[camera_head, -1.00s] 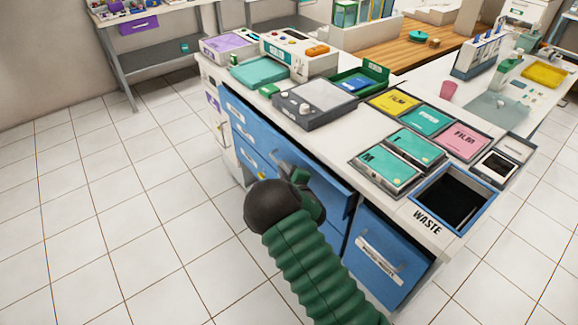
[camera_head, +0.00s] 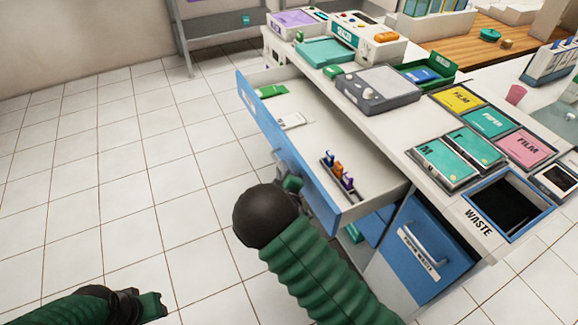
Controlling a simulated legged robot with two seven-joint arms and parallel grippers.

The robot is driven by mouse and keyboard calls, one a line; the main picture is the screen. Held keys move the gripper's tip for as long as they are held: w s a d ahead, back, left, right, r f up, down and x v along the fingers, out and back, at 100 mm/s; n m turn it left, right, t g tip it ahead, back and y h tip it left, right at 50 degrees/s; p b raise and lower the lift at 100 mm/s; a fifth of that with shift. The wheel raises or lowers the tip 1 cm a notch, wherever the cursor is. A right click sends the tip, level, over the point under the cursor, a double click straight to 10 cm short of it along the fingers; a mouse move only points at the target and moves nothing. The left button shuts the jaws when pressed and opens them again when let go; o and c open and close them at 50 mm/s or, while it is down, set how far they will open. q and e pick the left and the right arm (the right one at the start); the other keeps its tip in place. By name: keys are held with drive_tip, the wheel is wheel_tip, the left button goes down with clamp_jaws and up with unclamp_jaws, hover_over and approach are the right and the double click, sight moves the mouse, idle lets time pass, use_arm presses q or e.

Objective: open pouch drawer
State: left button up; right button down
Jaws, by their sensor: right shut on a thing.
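The top wide drawer is pulled well out of the counter; its blue front (camera_head: 262,122) faces left and its white inside (camera_head: 300,145) shows. In it lie a green packet (camera_head: 270,91), a white packet (camera_head: 293,121) and a small dark holder with orange, blue and purple items (camera_head: 337,172). My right gripper (camera_head: 289,181) is at the middle of the drawer front, shut on the drawer handle, which is mostly hidden by the gripper and my dark wrist. My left gripper (camera_head: 155,306) is low at the left, over the floor and apart from the drawer; its jaw opening is unclear.
The counter top holds a grey device (camera_head: 378,90), a teal tray (camera_head: 325,52), film and paper boxes (camera_head: 458,99) and a waste opening (camera_head: 505,207). A blue waste drawer (camera_head: 425,250) is shut at the lower right. The tiled floor (camera_head: 120,170) at left is clear.

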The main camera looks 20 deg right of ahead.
drive_tip(key=shift+s+d+f, duration=0.1)
drive_tip(key=shift+d+f, duration=0.25)
drive_tip(key=shift+d, duration=0.05)
drive_tip(key=c, duration=1.8)
unclamp_jaws()
use_arm(q)
drive_tip(key=shift+d, duration=0.25)
use_arm(e)
drive_tip(key=shift+o, duration=0.2)
drive_tip(key=shift+a+r, duration=0.1)
drive_tip(key=shift+a, duration=0.15)
drive_tip(key=shift+r, duration=0.1)
use_arm(q)
drive_tip(key=shift+s+r, duration=0.1)
use_arm(e)
drive_tip(key=shift+d, duration=0.1)
